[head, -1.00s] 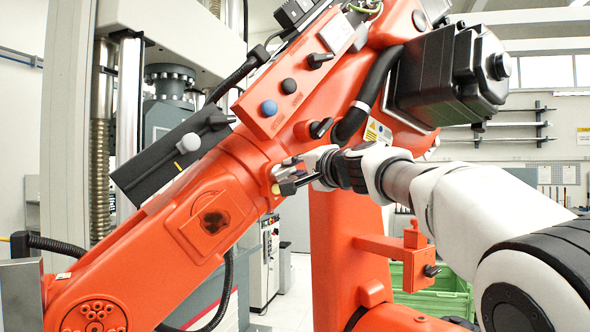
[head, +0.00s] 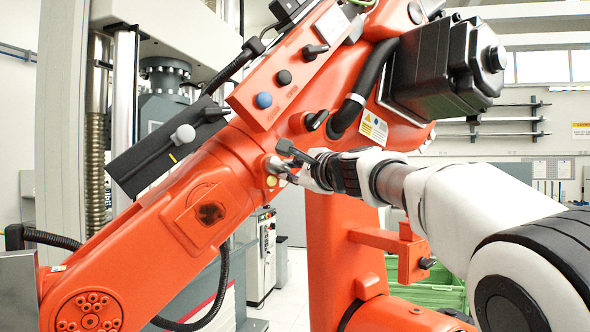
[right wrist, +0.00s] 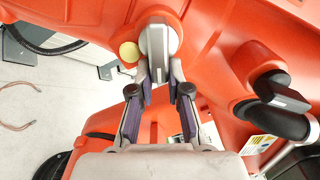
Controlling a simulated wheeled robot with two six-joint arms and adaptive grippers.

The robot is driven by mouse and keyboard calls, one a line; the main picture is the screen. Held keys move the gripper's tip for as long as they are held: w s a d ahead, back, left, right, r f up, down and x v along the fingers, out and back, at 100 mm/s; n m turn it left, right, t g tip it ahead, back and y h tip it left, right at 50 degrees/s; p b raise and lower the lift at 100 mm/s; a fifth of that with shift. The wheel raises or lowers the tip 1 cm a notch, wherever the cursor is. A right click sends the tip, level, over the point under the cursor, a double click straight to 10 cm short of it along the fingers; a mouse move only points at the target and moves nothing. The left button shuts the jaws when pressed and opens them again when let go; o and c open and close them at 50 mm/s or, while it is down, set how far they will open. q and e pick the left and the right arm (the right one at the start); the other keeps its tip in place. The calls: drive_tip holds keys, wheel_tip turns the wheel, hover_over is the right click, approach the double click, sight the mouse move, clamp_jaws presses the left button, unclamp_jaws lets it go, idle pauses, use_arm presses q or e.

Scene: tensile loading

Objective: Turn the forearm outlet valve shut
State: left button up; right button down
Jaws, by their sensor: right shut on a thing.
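The orange robot forearm (head: 210,170) runs diagonally across the head view. My right gripper (head: 279,166) reaches its side from the right. In the right wrist view, the fingertips of my right gripper (right wrist: 160,76) are closed on a silver-grey valve handle (right wrist: 158,40), beside a round yellow button (right wrist: 128,51). The yellow button also shows in the head view (head: 271,181). In the head view the handle is mostly hidden by the fingers, so its exact angle is unclear there. My left gripper is not in view.
A black knob (head: 316,120) and a blue button (head: 264,100) sit higher on the orange arm. A black motor (head: 445,68) is at upper right. A green crate (head: 440,296) stands behind the orange column. A grey testing machine (head: 165,100) stands at the left.

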drive_tip(key=shift+s+a+r+m, duration=0.1)
drive_tip(key=shift+a+r+m, duration=0.05)
drive_tip(key=shift+r+m, duration=0.15)
drive_tip(key=c, duration=1.3)
unclamp_jaws()
drive_tip(key=shift+c, duration=0.2)
drive_tip(key=shift+o, duration=1.1)
drive_tip(key=shift+a+f, duration=0.1)
drive_tip(key=shift+a, duration=0.55)
drive_tip(key=shift+d+f, duration=0.1)
drive_tip(key=shift+d, duration=0.4)
drive_tip(key=v, duration=1.1)
drive_tip(key=shift+s+d, duration=0.2)
drive_tip(key=shift+s, duration=0.1)
drive_tip(key=shift+f, duration=0.1)
